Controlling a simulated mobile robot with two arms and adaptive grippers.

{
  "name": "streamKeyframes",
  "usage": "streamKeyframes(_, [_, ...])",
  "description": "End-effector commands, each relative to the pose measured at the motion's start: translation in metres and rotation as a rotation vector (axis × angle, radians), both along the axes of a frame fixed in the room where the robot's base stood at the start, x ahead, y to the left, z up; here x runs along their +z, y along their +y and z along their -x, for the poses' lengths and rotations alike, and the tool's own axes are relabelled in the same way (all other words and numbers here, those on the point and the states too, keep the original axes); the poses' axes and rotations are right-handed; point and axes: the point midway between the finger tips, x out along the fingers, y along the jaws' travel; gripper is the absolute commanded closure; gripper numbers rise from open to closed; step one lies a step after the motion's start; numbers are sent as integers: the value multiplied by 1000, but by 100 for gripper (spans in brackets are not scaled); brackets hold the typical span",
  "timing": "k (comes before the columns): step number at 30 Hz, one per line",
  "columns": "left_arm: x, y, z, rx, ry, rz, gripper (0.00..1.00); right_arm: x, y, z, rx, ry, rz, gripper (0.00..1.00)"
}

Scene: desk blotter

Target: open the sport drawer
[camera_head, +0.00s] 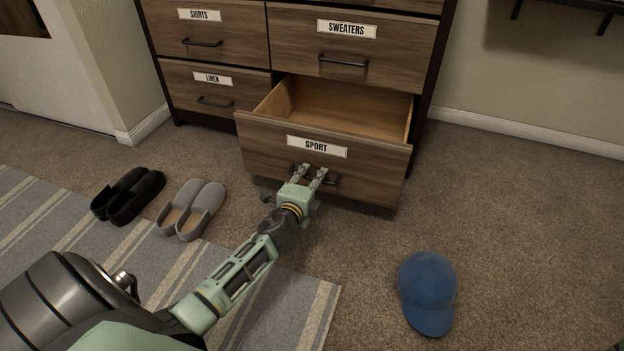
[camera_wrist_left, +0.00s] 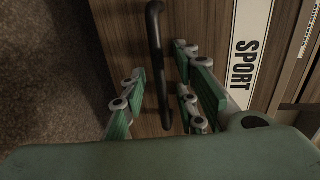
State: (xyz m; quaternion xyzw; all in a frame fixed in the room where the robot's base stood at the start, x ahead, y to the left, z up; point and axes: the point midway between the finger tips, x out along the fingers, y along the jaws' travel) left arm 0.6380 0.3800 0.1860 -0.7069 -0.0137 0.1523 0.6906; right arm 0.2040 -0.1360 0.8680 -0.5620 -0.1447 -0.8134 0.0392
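The sport drawer (camera_head: 370,165) is the bottom right drawer of the dresser, labelled SPORT. It stands well pulled out, and its empty-looking wooden inside shows. Its dark bar handle (camera_head: 334,181) is on the front below the label, and also shows in the left wrist view (camera_wrist_left: 155,35). My left gripper (camera_head: 312,170) is at this handle. In the left wrist view its green fingers (camera_wrist_left: 161,90) are apart on either side of the bar, with gaps visible, so it is open around the handle. My right gripper is in neither view.
The sweaters drawer (camera_head: 390,55), shirts drawer (camera_head: 230,30) and linen drawer (camera_head: 240,92) are shut. Black slippers (camera_head: 135,195) and grey slippers (camera_head: 195,208) are at left by the striped rug (camera_head: 310,295). A blue cap (camera_head: 428,290) lies on the carpet at right.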

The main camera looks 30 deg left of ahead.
Motion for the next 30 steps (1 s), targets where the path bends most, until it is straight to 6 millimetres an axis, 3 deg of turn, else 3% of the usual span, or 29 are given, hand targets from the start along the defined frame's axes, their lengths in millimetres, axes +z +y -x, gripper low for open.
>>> streamKeyframes(11, [1,-2,10,-1,0,-1,72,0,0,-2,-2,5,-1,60])
streamKeyframes(24, [17,-21,88,0,2,0,72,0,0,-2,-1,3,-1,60])
streamKeyframes(30, [22,-26,109,0,0,1,72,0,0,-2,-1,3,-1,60])
